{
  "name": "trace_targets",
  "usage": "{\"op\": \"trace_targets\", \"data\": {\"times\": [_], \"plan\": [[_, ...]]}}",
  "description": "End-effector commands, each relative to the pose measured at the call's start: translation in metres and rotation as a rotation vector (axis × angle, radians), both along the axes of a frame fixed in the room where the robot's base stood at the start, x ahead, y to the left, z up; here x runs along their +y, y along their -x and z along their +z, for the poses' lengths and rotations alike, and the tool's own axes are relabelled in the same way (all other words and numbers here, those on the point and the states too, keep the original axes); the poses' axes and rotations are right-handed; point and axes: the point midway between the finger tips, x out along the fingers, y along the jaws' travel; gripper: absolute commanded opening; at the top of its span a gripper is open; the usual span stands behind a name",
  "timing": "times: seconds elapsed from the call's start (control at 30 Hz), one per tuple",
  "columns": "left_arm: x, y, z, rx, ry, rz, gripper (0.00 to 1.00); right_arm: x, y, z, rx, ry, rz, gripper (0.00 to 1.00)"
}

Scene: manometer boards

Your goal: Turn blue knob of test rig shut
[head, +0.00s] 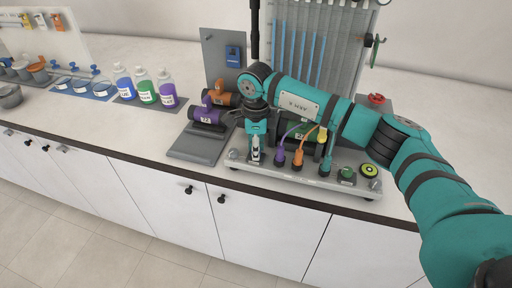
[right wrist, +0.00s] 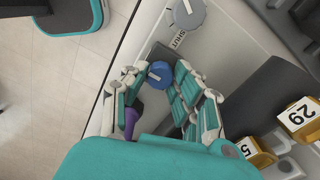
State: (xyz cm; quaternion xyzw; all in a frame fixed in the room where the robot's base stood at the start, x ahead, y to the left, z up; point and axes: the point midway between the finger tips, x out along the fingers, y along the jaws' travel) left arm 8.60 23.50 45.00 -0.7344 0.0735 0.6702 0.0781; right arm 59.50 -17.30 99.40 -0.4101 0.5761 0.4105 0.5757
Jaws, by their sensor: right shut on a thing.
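The test rig (head: 310,178) is a grey low platform on the counter, with valves and coloured hoses on it. My right gripper (head: 256,155) reaches down at the rig's left end. In the right wrist view the blue knob (right wrist: 160,74) sits between the fingertips of my right gripper (right wrist: 157,80), which is shut on it. A dark base and a plate lettered "SHUT" (right wrist: 178,40) lie beside the knob. In the head view the gripper hides the blue knob. My left gripper is not in view.
Purple (head: 280,155) and orange (head: 298,157) hose fittings stand just right of the gripper. Blue, green and purple bottles (head: 146,90) stand farther left. A manometer board (head: 318,50) rises behind the rig.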

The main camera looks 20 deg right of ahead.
Motion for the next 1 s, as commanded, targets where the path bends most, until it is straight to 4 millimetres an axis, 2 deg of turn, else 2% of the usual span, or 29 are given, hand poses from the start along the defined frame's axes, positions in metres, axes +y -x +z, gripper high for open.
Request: {"op": "trace_targets", "data": {"times": [0.37, 1.0], "plan": [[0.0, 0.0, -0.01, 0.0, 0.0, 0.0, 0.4, -0.001, -0.001, -0.001, -0.003, 0.001, -0.118, 0.0], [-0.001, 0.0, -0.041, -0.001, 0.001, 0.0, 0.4, 0.0, -0.001, -0.001, -0.003, 0.0, -0.698, 0.0]]}}
